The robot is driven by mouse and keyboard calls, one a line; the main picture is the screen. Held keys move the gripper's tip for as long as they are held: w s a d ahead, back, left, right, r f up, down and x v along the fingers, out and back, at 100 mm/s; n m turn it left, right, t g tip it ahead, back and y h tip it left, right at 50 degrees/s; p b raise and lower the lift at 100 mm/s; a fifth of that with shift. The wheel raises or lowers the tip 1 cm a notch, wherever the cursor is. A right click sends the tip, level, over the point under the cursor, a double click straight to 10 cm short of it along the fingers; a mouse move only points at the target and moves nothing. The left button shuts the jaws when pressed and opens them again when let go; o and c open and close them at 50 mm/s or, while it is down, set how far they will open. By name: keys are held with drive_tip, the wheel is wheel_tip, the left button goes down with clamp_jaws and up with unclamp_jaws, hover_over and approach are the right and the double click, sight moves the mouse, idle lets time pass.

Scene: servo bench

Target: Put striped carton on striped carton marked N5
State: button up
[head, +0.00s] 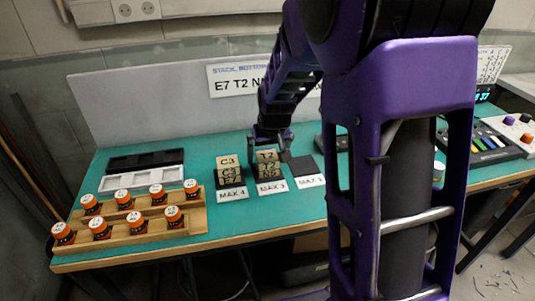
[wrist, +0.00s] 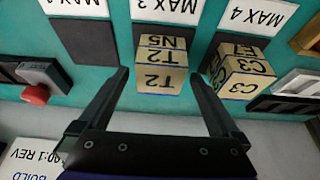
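A tan carton with dark bands, marked T2 (head: 267,156), sits on top of the carton marked N5 (head: 268,174), on the middle dark mat behind the MAX 3 label. In the wrist view the T2 carton (wrist: 160,81) shows its top and a side, with the N5 carton (wrist: 163,42) beyond. My gripper (wrist: 158,76) is open, one finger on each side of the T2 carton, with a gap visible on both sides.
To the left, a C3 carton (head: 228,162) stands on an E7 carton (wrist: 247,49) at the MAX 4 label. The right-hand mat (head: 303,166) is bare. Orange jars in wooden racks (head: 190,222) stand at the left. The sign (head: 235,82) is partly hidden by my arm.

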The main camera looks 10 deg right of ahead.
drive_tip(key=shift+s+r+p, duration=0.1)
drive_tip(key=shift+r+p, duration=0.2)
drive_tip(key=shift+r, duration=0.25)
drive_tip(key=p+v, duration=0.2)
drive_tip(key=v, duration=0.9)
drive_tip(key=shift+r, duration=0.15)
